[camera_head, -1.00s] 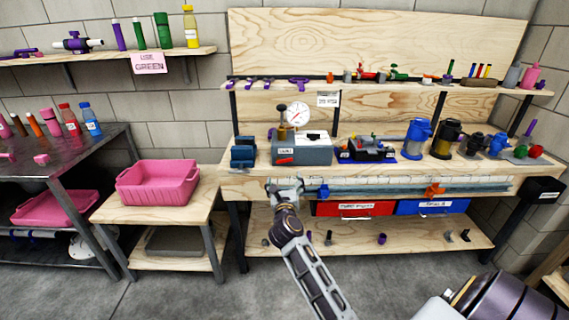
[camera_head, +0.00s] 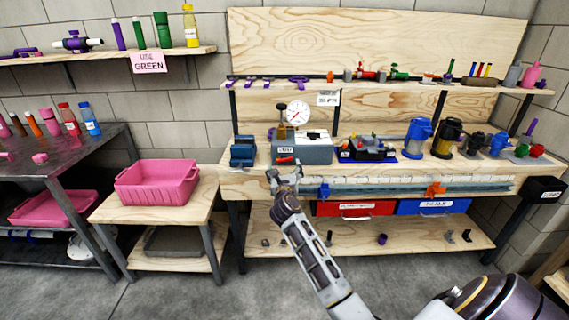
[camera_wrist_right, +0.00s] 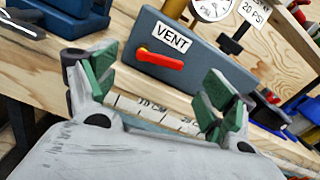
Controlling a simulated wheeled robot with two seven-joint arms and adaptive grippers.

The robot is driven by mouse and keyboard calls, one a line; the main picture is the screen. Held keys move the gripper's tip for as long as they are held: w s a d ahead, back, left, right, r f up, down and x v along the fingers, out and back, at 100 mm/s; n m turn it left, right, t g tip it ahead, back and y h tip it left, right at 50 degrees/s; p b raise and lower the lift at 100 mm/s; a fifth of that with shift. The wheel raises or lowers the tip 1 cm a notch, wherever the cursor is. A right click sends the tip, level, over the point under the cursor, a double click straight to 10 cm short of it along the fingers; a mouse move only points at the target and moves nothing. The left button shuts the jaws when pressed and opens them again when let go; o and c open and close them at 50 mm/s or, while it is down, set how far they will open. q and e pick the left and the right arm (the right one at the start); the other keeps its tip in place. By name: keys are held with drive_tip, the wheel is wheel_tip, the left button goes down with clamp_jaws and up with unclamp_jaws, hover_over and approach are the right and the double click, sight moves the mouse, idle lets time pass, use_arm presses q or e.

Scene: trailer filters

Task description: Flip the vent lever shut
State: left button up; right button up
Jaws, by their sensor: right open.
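The vent lever is a small red handle on the front of a blue-grey box (camera_head: 310,151), below a white label reading VENT. In the right wrist view the lever (camera_wrist_right: 160,59) lies nearly along the box's face, its left end a rounded pivot. In the head view the lever (camera_head: 285,160) is a small red mark just above my right gripper (camera_head: 284,174). In the right wrist view my right gripper (camera_wrist_right: 158,95) is open and empty, its green-padded fingers apart, with the lever beyond and between them, apparently not touching. My left gripper is not in view.
A round gauge (camera_head: 298,114) stands behind the box. A blue vise (camera_head: 243,152) is to its left, and a black device on a blue mat (camera_head: 368,149) to its right. A ruler strip (camera_head: 420,183) runs along the bench front, with an orange clamp (camera_head: 434,190) on it.

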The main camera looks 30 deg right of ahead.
sight(284, 160)
drive_tip(key=shift+b+x, duration=0.55)
drive_tip(key=shift+x, duration=1.95)
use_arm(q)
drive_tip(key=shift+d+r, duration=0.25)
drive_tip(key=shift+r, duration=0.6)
use_arm(e)
drive_tip(key=shift+w+d, duration=0.2)
drive_tip(key=shift+w, duration=0.25)
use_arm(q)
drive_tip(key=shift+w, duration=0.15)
use_arm(e)
drive_tip(key=shift+c, duration=0.3)
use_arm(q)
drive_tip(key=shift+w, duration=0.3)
use_arm(e)
drive_tip(key=c, duration=1)
